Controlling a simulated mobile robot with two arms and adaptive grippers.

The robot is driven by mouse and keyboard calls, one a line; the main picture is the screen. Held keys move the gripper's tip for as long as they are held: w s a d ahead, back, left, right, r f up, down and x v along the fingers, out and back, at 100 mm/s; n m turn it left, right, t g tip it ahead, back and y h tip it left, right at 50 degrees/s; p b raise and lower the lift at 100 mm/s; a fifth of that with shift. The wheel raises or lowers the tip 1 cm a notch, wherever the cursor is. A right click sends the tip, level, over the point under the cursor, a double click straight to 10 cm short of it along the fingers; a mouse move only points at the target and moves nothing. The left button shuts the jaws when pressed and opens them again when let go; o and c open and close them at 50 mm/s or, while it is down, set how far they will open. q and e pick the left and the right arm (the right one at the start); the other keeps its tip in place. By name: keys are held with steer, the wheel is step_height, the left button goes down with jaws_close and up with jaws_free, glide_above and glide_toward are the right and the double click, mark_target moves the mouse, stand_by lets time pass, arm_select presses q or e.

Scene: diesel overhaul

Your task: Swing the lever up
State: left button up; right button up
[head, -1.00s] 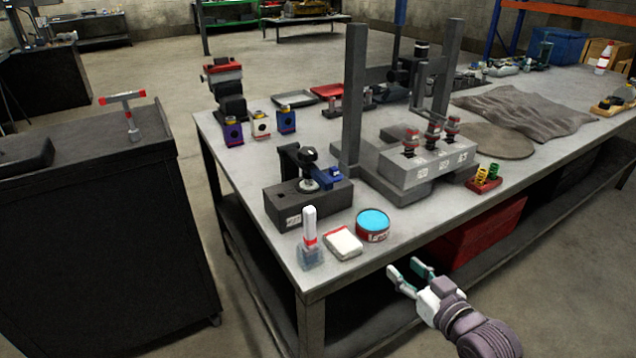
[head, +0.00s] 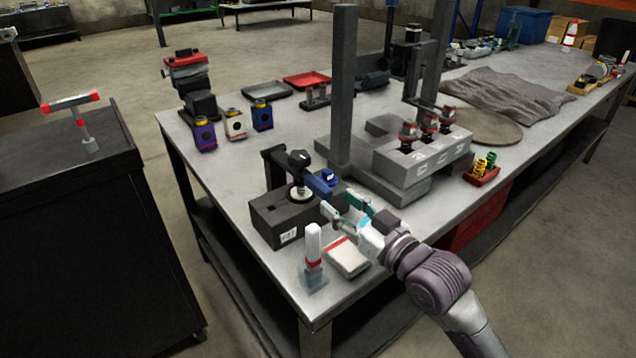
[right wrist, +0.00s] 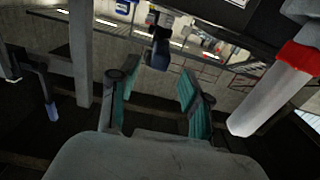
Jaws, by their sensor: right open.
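The lever (head: 319,185) is the blue handle of a black clamp (head: 286,168) on a dark block (head: 268,222) near the table's front corner. It points out towards the right, roughly level. My right gripper (head: 340,205) is open, just in front of the lever's end in the head view. In the right wrist view, a dark blue end, likely the lever (right wrist: 160,48), shows beyond and between the open fingers (right wrist: 152,88). Nothing is held between them. My left gripper is out of view.
A white bottle with a red band (head: 313,245) stands near my right gripper, and a white and red pad (head: 346,257) lies below it. A grey press frame (head: 342,100) and a block with several red-topped parts (head: 425,155) stand behind and to the right.

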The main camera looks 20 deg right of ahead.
mark_target(319, 183)
steer(key=x, duration=0.6)
steer(key=shift+w+a+p, duration=0.1)
steer(key=shift+w+p, duration=0.2)
steer(key=shift+w, duration=0.1)
steer(key=shift+w+a, duration=0.1)
steer(key=shift+w, duration=0.1)
steer(key=shift+c, duration=0.8)
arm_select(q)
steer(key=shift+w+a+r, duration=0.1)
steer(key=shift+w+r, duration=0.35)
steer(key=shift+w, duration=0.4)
arm_select(e)
jaws_close()
